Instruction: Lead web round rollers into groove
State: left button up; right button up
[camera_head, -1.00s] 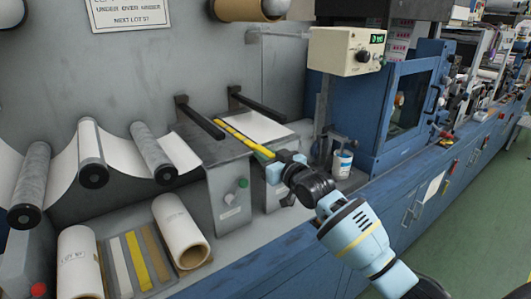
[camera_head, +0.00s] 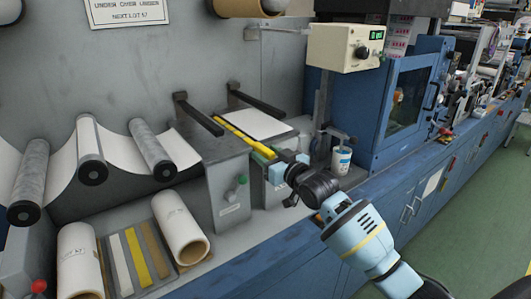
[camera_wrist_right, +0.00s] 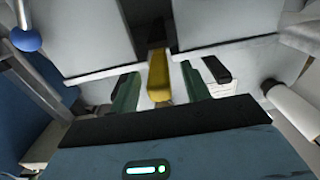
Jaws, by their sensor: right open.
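The white web (camera_head: 118,152) hangs round several dark-ended rollers at the left, including the near roller (camera_head: 90,150) and the one beside it (camera_head: 152,150). A white sheet (camera_head: 250,123) lies on the grey table right of them. A yellow strip (camera_head: 238,134) lies along the gap between the two grey blocks; its near end (camera_wrist_right: 158,75) shows in the right wrist view. My right gripper (camera_head: 277,162) is at this end. Its green fingers (camera_wrist_right: 160,90) stand open on either side of the yellow end, with gaps visible. My left gripper is not in view.
Two dark bars (camera_head: 200,113) jut over the grey table. A green knob (camera_head: 241,180) is on the left block's front. A white cup (camera_head: 341,158) stands right of my gripper. Paper rolls (camera_head: 180,228) and a tray of strips (camera_head: 135,257) sit at the lower left.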

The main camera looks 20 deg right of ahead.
jog(key=shift+v, duration=3.15)
jog(key=shift+d+r, duration=0.1)
jog(key=shift+r, duration=0.05)
jog(key=s+a+f+g+h, duration=0.1)
jog(key=s+f, duration=0.4)
jog(key=f, duration=0.4)
jog(key=s+a+f+g, duration=0.1)
jog(key=s+f+g, duration=0.1)
jog(key=s+f, duration=0.5)
jog(key=s+a+f+g+h, duration=0.1)
jog(key=s+f, duration=0.3)
jog(key=f, duration=0.6)
jog(key=s+f+g, duration=0.1)
jog(key=s+f, duration=0.3)
jog(key=s, duration=0.3)
jog(key=s+a+f+g, duration=0.1)
jog(key=s+f, duration=0.3)
jog(key=s, duration=0.4)
jog(key=s+f+m+g+h, duration=0.1)
jog(key=s+f, duration=0.3)
jog(key=s, duration=0.3)
jog(key=shift+s+a+f+g, duration=0.3)
jog(key=shift+a+f+g, duration=0.05)
jog(key=shift+g, duration=0.05)
